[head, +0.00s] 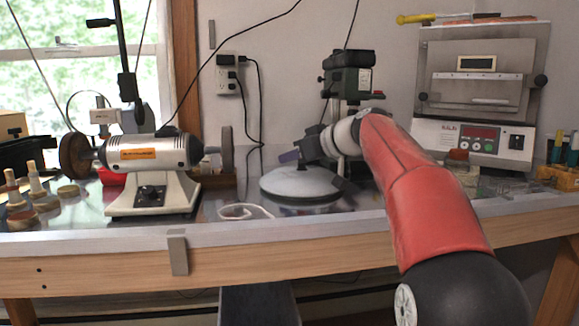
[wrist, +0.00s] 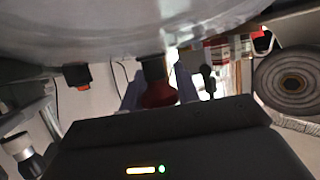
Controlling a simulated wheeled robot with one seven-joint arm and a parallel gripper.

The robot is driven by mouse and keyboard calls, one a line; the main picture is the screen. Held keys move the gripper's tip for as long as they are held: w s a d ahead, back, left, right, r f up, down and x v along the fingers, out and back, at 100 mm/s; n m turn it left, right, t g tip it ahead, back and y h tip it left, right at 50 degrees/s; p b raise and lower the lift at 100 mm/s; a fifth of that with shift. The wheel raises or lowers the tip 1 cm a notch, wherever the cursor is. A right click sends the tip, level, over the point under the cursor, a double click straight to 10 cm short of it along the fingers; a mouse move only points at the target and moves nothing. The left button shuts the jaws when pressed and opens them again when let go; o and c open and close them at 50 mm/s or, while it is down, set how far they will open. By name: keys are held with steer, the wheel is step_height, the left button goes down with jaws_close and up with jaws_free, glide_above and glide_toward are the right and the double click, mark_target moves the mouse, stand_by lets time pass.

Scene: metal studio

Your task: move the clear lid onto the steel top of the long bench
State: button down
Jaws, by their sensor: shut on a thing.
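The clear lid (head: 312,184) shows in the head view as a wide, pale, shallow dome over the steel top (head: 215,208) of the long bench. I cannot tell whether its rim touches the steel. In the wrist view the lid (wrist: 120,28) fills the upper edge as a translucent curved surface. Its dark red knob (wrist: 158,94) sits between two bluish fingers. My gripper (head: 291,157) is at the top of the dome and shut on that knob. My red arm hides part of the bench to the right of the lid.
A bench grinder (head: 150,165) stands left of the lid. A small whitish ring-shaped thing (head: 245,212) lies on the steel just left of the lid. A dark machine (head: 348,80) stands behind, and a furnace (head: 475,100) at back right. Polishing pieces (head: 35,185) stand far left.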

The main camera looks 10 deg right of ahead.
steer(key=shift+r, duration=0.1)
steer(key=shift+f, duration=0.2)
steer(key=c, duration=1)
jaws_free()
steer(key=shift+c, duration=0.2)
steer(key=shift+r, duration=0.1)
steer(key=shift+r, duration=0.25)
steer(key=v, duration=1.2)
steer(key=shift+f+b, duration=0.15)
steer(key=shift+b, duration=0.3)
